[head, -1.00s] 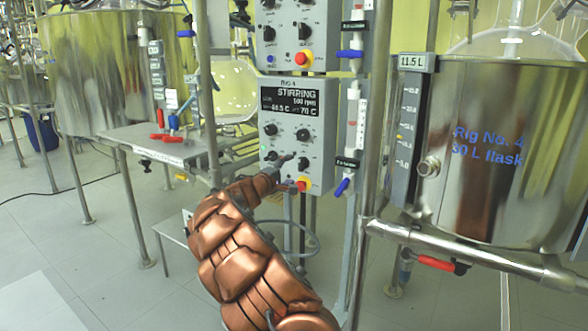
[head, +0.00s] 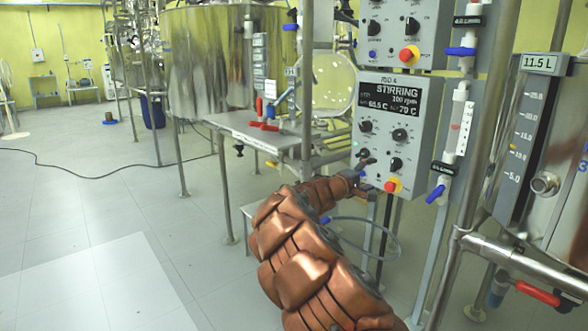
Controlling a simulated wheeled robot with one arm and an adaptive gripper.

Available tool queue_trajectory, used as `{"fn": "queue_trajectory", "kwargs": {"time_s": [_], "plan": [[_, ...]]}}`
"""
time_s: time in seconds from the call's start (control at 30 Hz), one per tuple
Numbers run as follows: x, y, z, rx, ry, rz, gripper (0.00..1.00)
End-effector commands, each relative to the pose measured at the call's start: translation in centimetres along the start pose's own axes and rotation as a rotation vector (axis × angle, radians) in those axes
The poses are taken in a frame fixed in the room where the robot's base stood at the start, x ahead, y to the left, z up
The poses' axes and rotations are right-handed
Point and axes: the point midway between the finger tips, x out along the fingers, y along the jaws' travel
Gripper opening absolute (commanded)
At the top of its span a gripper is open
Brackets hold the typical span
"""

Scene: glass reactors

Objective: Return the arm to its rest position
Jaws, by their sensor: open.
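My copper-coloured arm (head: 310,250) rises from the bottom of the head view and reaches away from me. My gripper (head: 367,166) is at its far end, in front of the lower part of the grey control box (head: 391,130). Its small dark fingers are open, with nothing seen between them. The box display (head: 394,97) reads STIRRING, 100 rpm. Part of the gripper is hard to make out against the panel.
A metal frame post (head: 470,200) and a steel vessel (head: 560,210) with an 11.5 L scale stand at right. A side table (head: 240,124) and a larger steel vessel (head: 205,60) stand left of the box. The tiled floor (head: 80,220) at left is open, crossed by a cable.

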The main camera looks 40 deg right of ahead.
Motion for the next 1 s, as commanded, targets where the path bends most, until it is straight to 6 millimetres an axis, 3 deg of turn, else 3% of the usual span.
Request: {"fn": "queue_trajectory", "kwargs": {"time_s": [0.27, 0.47, 0.7, 1.0], "plan": [[-0.2, 0.8, 0.3, 0.005, -0.008, -0.001, 0.79], [-2.5, 7.2, 3.6, 0.061, -0.087, -0.031, 0.79], [-7.5, 14.5, 9.9, 0.169, -0.216, -0.151, 0.79], [-15.6, 18.8, 16.2, 0.278, -0.318, -0.399, 0.79]]}}
